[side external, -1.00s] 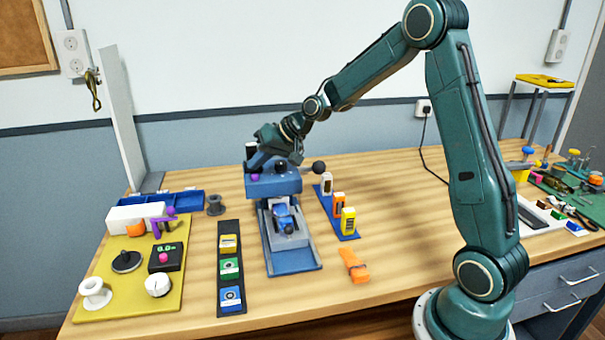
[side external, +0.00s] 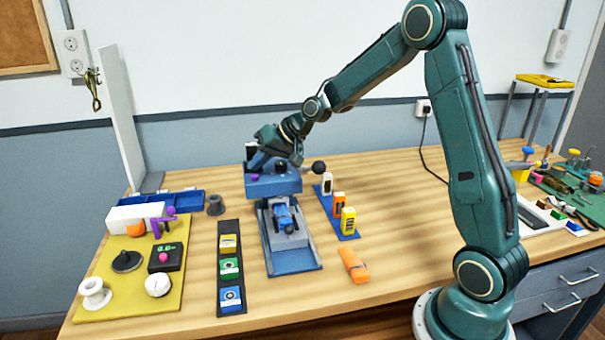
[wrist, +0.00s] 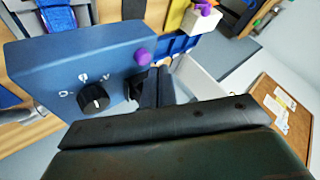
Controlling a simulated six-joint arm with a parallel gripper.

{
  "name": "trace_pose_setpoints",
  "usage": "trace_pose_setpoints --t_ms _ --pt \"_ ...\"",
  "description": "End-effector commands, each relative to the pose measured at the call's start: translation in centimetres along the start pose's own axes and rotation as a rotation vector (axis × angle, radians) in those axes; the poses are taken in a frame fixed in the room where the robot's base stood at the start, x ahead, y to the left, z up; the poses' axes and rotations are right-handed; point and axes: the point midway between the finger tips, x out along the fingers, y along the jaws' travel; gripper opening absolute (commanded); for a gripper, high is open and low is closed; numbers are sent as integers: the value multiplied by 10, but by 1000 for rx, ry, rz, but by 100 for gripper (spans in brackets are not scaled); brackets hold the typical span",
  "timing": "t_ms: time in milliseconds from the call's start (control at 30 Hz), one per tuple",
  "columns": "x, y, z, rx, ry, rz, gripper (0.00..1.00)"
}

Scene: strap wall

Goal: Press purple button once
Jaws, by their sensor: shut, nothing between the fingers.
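The purple button (wrist: 142,56) is a round knob on the edge of the blue machine head (wrist: 60,65) in the wrist view. It also shows as a small purple spot in the side external view (side external: 256,177), on the front of the blue machine (side external: 280,184). My gripper (wrist: 146,80) is shut and empty, its dark fingertips close beside the button. Whether they touch it I cannot tell. In the side external view my gripper (side external: 257,160) is at the upper left of the machine head.
A black dial (wrist: 94,97) sits on the same blue face. A black ball handle (side external: 318,167) sticks out at the machine's right. A blue rack (side external: 347,235) of small boxes stands right, a dark rack (side external: 230,307) left. A yellow board (side external: 110,309) holds several items further left.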

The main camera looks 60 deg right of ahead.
Motion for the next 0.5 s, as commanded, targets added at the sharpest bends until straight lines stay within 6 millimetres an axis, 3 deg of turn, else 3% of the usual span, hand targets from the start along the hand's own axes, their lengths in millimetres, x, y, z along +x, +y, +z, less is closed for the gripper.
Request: trace_pose_setpoints --t_ms 500 --pt "4 3 3 0 -1 0 0"
